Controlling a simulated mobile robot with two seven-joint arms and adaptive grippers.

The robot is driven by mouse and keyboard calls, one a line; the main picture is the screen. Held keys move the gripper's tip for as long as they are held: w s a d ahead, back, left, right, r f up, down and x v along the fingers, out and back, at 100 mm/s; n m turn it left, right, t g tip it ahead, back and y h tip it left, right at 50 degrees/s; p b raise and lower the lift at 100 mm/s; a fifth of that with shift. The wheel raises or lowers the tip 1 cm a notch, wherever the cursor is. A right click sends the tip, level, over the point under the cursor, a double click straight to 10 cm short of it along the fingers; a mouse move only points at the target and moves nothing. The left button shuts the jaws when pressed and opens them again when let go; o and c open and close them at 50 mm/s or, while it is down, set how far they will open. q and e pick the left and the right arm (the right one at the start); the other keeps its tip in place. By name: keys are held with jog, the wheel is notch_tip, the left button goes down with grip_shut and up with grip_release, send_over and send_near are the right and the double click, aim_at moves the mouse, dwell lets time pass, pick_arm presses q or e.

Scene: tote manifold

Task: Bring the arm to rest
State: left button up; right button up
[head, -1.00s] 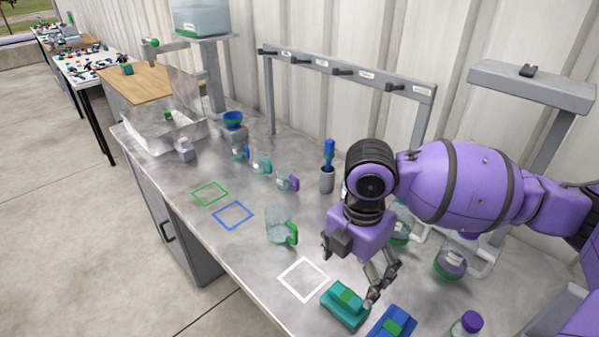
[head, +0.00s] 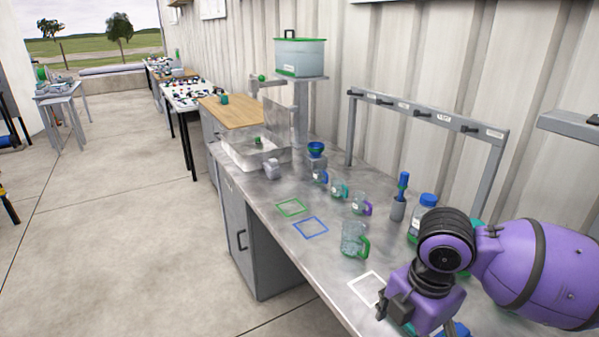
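My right arm comes in from the right, and its purple gripper (head: 425,298) is low in the picture over the near part of the metal bench (head: 262,198). The gripper body is beside the white square outline (head: 368,289). Its fingertips are mostly hidden or cut off at the bottom edge, so I cannot tell whether they are open or hold anything. My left gripper is not in view.
A clear mug with a green handle (head: 352,240) stands left of my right gripper. Smaller mugs (head: 338,189), a grey holder with a blue tool (head: 398,208) and a blue-capped bottle (head: 424,212) stand farther back. A hook rack (head: 430,115) rises behind.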

jog(key=s+a+f+m+t+y, duration=0.1)
jog(key=a+f+m+t+y, duration=0.15)
jog(key=a+f+m, duration=0.45)
jog(key=a+f+m+t+y, duration=0.1)
jog(key=a+f+m+y, duration=0.25)
jog(key=f, duration=0.65)
jog(key=s+d+f+m+t+h, duration=0.2)
jog(key=s+d+f+m, duration=0.3)
jog(key=s, duration=0.3)
jog(key=s+d+f+m+t+h, duration=0.2)
jog(key=s+d+f+m+h, duration=0.1)
jog(key=s+d+f+m, duration=0.2)
jog(key=s+f+m, duration=0.2)
jog(key=s+f, duration=0.1)
jog(key=shift+d+t+h, duration=0.3)
jog(key=shift+d+t, duration=0.05)
jog(key=shift+s+m, duration=0.1)
jog(key=shift+m, duration=0.15)
